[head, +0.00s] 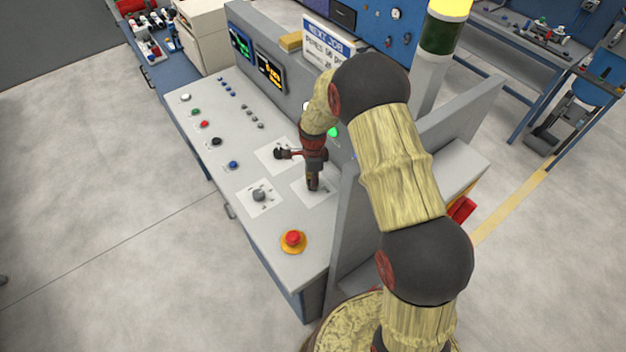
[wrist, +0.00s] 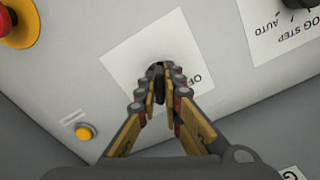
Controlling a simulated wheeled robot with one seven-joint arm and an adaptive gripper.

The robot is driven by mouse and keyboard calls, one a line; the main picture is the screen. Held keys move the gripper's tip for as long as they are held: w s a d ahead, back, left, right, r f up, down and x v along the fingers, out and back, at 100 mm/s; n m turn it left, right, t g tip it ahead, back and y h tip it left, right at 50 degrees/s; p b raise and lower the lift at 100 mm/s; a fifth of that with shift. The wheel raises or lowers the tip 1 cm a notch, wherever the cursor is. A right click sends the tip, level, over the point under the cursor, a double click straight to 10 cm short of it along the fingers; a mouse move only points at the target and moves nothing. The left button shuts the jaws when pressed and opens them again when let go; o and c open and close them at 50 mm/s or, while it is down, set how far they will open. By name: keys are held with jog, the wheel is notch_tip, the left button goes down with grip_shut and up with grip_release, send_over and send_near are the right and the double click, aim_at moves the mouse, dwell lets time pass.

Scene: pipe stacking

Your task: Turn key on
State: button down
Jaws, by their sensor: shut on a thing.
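The key (wrist: 158,72) is a small dark piece standing on a white label plate (wrist: 125,52) in the wrist view. My gripper (wrist: 160,80) is at it, with both fingertips closed around the key. The plate's lettering is partly hidden by my fingers; "OF" shows at its right side. In the head view my gripper (head: 313,186) points down onto the plate (head: 326,198) on the grey console. The key itself is hidden there by my fingers, and its turn angle is hard to tell.
On the console (head: 215,165) are a grey selector knob (head: 259,195), a red emergency button (head: 292,238) on a yellow base, and several small buttons. A panel wall (head: 345,230) stands close to the right of my gripper. Screens (head: 268,70) are at the back.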

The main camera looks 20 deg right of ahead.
jog(key=shift+m, duration=0.3)
jog(key=m, duration=0.2)
jog(key=shift+m, duration=0.3)
jog(key=c, duration=1.8)
grip_release()
jog(key=shift+o, duration=0.2)
jog(key=shift+r+p, duration=1.8)
jog(key=shift+r, duration=1.75)
jog(key=shift+f, duration=0.1)
